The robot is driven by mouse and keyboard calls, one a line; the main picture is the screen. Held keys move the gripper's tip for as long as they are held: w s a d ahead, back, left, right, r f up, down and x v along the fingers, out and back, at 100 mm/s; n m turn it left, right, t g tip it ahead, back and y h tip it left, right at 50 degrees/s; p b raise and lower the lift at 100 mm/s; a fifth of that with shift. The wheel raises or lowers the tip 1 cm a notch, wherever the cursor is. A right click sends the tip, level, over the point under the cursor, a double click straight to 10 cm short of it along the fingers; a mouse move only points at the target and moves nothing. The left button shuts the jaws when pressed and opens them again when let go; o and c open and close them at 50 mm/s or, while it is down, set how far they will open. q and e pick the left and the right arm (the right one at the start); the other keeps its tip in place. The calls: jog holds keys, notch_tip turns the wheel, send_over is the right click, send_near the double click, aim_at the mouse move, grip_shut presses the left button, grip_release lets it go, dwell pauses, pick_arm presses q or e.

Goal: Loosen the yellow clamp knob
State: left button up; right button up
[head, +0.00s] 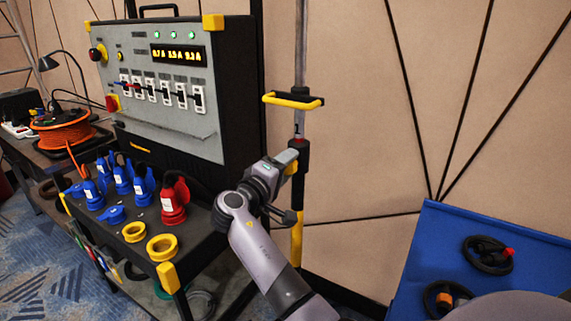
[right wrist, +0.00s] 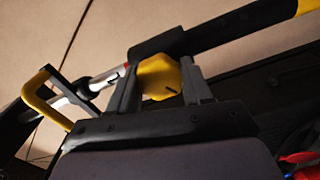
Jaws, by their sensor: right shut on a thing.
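The yellow clamp knob (right wrist: 160,78) shows in the right wrist view, between the two fingers of my right gripper (right wrist: 158,92). The fingers are shut on it, one on each side. The knob sits on the black collar of an upright pole (head: 300,60). In the head view my right gripper (head: 287,160) reaches the collar from the left, and only a little yellow of the knob (head: 291,168) shows there. My left gripper is not in view.
A yellow-and-black handle (head: 292,100) sticks out from the pole above my gripper. A control cabinet (head: 170,90) stands left on a black table with blue and red plugs.

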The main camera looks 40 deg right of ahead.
jog(key=shift+r, duration=0.1)
jog(key=o, duration=1)
jog(key=shift+o, duration=0.2)
jog(key=shift+a, duration=0.1)
jog(key=b+v, duration=0.1)
jog(key=v, duration=0.6)
